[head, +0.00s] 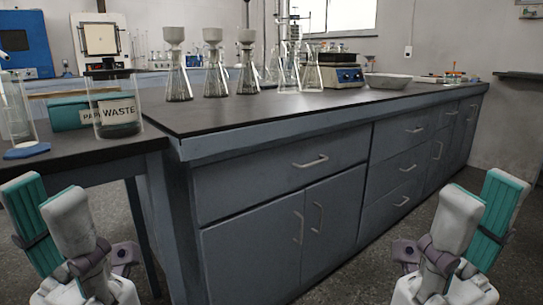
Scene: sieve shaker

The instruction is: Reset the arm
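My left arm, with its gripper (98,262), is at the lower left of the head view, in front of the left bench. My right arm, with its gripper (428,262), is at the lower right, in front of the cabinets. Both arms are folded up near my body in a roughly mirrored pose. Neither gripper visibly touches anything on the benches, and I see no object held.
A dark-topped bench (215,112) with blue-grey cabinets runs ahead to the right. A glass WASTE beaker (117,128) stands on the left bench. The floor (430,225) between is clear.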

